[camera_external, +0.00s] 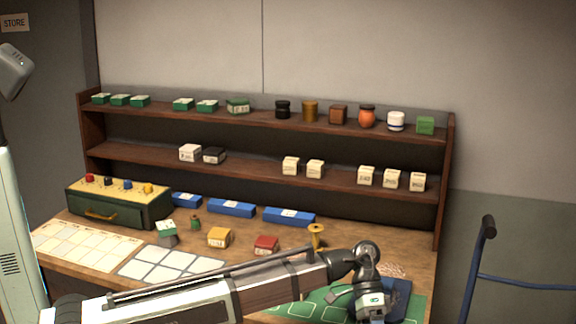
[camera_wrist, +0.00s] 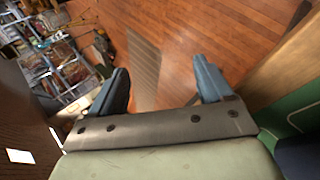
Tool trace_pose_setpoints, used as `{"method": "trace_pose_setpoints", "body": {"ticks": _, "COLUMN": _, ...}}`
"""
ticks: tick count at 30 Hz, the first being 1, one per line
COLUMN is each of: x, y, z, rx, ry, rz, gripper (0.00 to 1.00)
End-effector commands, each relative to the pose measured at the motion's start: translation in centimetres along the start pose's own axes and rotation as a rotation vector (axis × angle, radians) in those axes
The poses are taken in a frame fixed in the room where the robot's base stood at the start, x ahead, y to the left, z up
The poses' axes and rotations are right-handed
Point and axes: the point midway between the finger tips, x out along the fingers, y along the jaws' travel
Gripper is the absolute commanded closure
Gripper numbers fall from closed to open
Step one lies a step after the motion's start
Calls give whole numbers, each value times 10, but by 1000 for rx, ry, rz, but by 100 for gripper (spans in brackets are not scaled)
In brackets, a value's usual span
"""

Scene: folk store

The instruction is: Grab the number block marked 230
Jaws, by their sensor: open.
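My gripper (camera_external: 371,302) is low at the table's front right, well below and in front of the shelf. In the wrist view my gripper (camera_wrist: 160,75) has its two fingers wide apart with nothing between them. No block shows in that view.
Jars and tins line the top shelf.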

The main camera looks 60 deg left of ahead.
Motion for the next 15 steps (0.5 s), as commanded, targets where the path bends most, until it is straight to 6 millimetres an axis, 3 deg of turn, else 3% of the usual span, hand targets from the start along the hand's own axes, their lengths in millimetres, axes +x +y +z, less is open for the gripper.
{"method": "trace_pose_setpoints", "body": {"ticks": 1, "x": -18, "y": 0, "z": 0, "rx": 13, "ry": 15, "rz": -17, "gripper": 20}}
{"method": "trace_pose_setpoints", "body": {"ticks": 8, "x": -84, "y": -10, "z": 11, "rx": 97, "ry": 53, "rz": -134, "gripper": 20}}
{"method": "trace_pose_setpoints", "body": {"ticks": 15, "x": -159, "y": -57, "z": 49, "rx": 275, "ry": 17, "rz": -403, "gripper": 20}}
